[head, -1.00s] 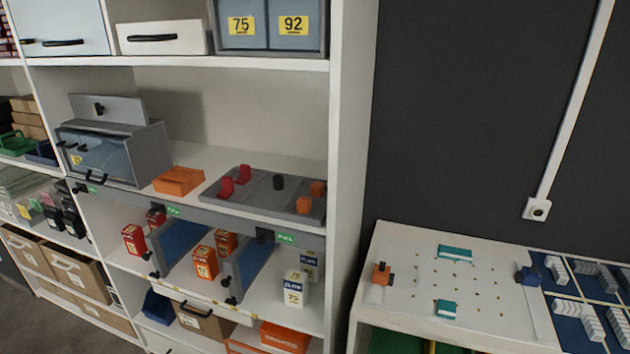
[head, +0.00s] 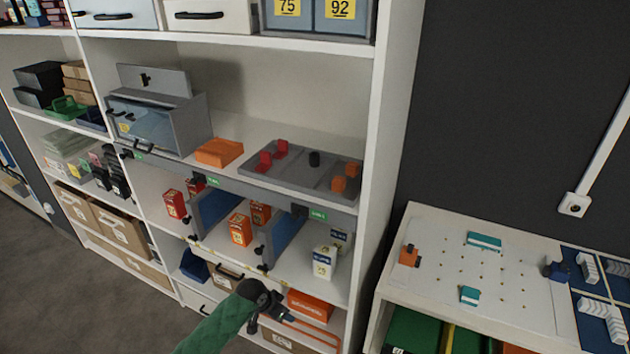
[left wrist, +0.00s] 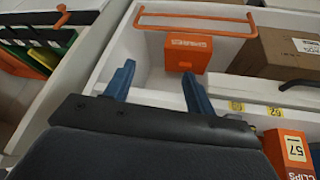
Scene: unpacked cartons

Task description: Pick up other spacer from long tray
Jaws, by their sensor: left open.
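A long grey tray (head: 262,182) lies on the middle shelf. It holds two red pieces (head: 265,159) (head: 281,147) at its left, a black round piece (head: 314,159) in the middle and two orange pieces (head: 338,184) (head: 352,170) at its right. I cannot tell which of these is the spacer. My left gripper (head: 287,318) is low in front of the shelves, below and apart from the tray. In the left wrist view its two blue fingers (left wrist: 158,73) are spread with nothing between them. The tray does not show there. My right gripper is out of view.
An orange bin (head: 218,152) and a grey cabinet (head: 180,125) stand left of the tray. Below are blue dividers (head: 214,212) and small cartons (head: 325,262). A pegboard table (head: 430,285) stands right. An orange box (left wrist: 187,53) lies beyond my fingers.

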